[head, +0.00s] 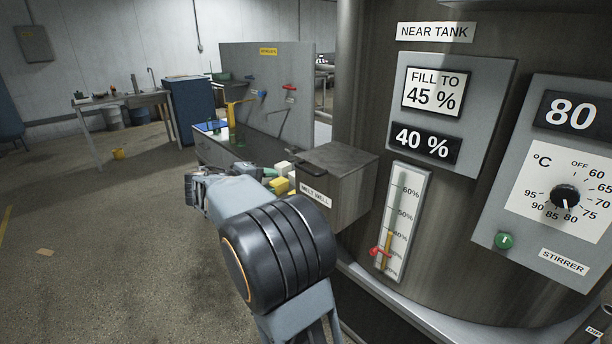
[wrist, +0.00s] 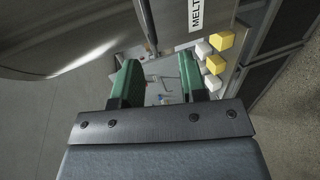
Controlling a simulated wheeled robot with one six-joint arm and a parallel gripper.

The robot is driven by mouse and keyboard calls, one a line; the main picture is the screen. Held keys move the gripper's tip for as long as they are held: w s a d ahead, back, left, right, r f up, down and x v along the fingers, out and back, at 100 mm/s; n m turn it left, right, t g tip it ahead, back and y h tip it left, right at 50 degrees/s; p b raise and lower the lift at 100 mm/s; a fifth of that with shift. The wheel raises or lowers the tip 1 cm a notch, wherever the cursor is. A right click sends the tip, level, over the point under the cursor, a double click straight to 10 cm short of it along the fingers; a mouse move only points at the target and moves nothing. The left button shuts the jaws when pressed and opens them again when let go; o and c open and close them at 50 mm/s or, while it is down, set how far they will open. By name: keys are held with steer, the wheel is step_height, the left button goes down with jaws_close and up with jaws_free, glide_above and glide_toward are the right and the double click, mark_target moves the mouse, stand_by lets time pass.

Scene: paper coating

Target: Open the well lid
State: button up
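The melt well (head: 335,195) is a grey metal box on the side of the near tank, with a "MELT WELL" label on its front. Its lid (head: 345,158) lies flat on top and looks closed, with a dark bar handle (head: 315,163) at its left edge. My gripper is to the left of the well, mostly hidden behind my arm in the head view. In the wrist view, my gripper (wrist: 158,78) has its two green fingers apart with nothing held between them. A dark bar (wrist: 148,25) shows beyond the fingertips; I cannot tell if it is the handle.
Yellow and white blocks (head: 279,186) lie beside the well; they also show in the wrist view (wrist: 215,64). The near tank (head: 360,80) with panels and a level gauge (head: 403,215) stands at right. A bench (head: 215,150) is behind. Floor at left is open.

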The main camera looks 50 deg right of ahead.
mark_target(305, 170)
steer(key=shift+h, duration=0.5)
steer(key=x, duration=0.5)
steer(key=p+x, duration=0.1)
steer(key=x, duration=0.3)
steer(key=p+x, duration=0.1)
steer(key=x, duration=0.4)
steer(key=shift+w+d+r, duration=0.25)
steer(key=shift+d+r, duration=0.1)
steer(key=shift+d, duration=0.05)
steer(key=shift+c, duration=0.2)
jaws_close()
